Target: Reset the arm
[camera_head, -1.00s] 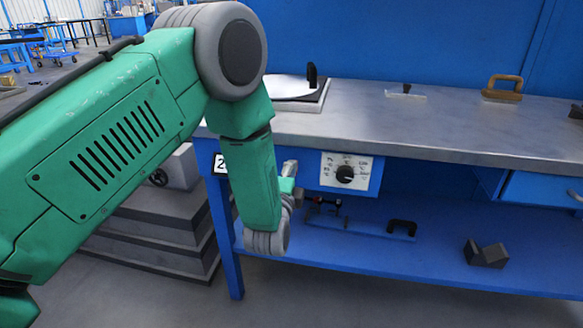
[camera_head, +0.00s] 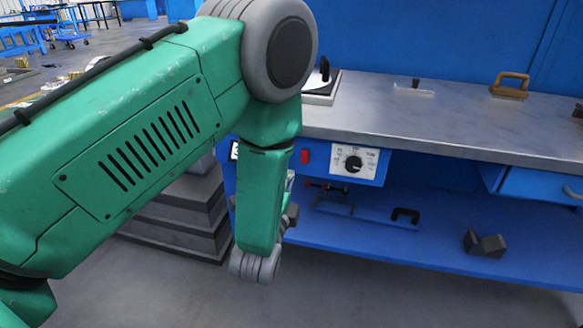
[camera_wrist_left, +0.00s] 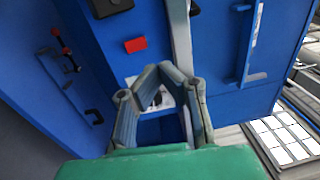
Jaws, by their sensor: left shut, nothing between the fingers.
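My left arm, green with grey joints, comes in from the left in the head view and bends down in front of the workbench (camera_head: 430,125). My left gripper (camera_wrist_left: 159,70) shows in the wrist view with its fingertips together and nothing between them. In the head view the gripper is mostly hidden behind my forearm; only a small part shows beside it. The gripper is in front of the bench's blue front, near the red switch (camera_wrist_left: 135,45). My right gripper is not in view.
A dial panel (camera_head: 354,162) sits on the bench front. A dark V-shaped block (camera_head: 485,244) and a blue bar with a black handle (camera_head: 365,212) lie on the lower shelf. A brown handle (camera_head: 509,86) stands on the top. Grey stacked steps (camera_head: 180,220) are behind my arm.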

